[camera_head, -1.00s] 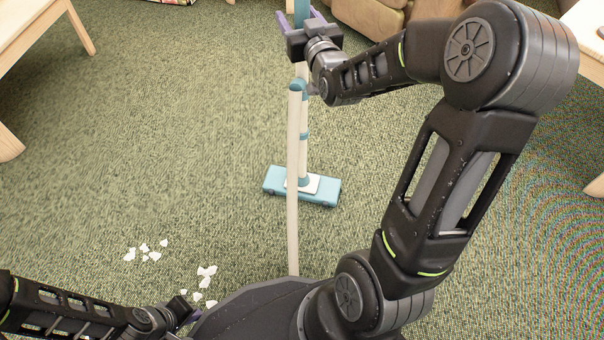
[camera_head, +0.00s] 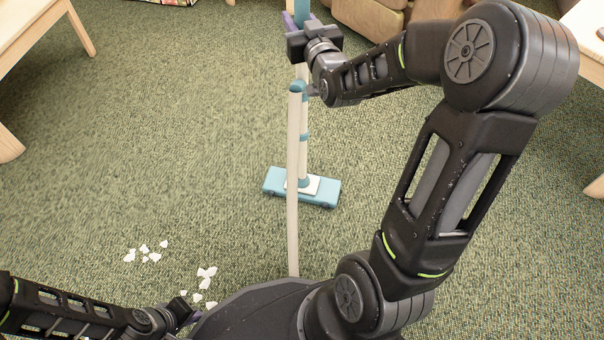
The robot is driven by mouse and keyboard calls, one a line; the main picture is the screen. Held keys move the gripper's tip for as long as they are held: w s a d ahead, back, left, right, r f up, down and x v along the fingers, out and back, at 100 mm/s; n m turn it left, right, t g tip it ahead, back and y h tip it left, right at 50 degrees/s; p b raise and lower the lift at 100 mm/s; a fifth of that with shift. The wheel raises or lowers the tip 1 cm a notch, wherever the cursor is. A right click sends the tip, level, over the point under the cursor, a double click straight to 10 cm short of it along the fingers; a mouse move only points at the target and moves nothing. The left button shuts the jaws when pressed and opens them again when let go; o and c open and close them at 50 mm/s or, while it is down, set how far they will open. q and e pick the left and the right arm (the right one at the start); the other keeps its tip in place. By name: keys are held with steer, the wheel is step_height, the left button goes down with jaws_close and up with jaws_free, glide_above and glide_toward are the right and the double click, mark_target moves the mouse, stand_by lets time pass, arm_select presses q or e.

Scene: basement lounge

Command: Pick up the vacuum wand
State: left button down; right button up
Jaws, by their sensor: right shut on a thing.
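The vacuum wand (camera_head: 303,150) stands upright in the middle of the view, with a teal and white floor head (camera_head: 318,192) flat on the carpet. A pale hose (camera_head: 293,190) with a teal end runs down in front of it toward my base. My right gripper (camera_head: 299,20) is at the top of the view, its purple fingers shut on the wand's upper teal part. The wand's top is cut off by the picture edge. My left gripper (camera_head: 190,314) is low at the left, far from the wand; its fingers are mostly hidden.
Several white paper scraps (camera_head: 207,272) lie on the green carpet at lower left. A wooden table (camera_head: 30,30) stands at upper left, a brown sofa (camera_head: 370,18) at the top, and another light table (camera_head: 585,40) at upper right.

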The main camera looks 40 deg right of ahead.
jaws_close()
stand_by(0.6)
steer(key=shift+r, duration=0.2)
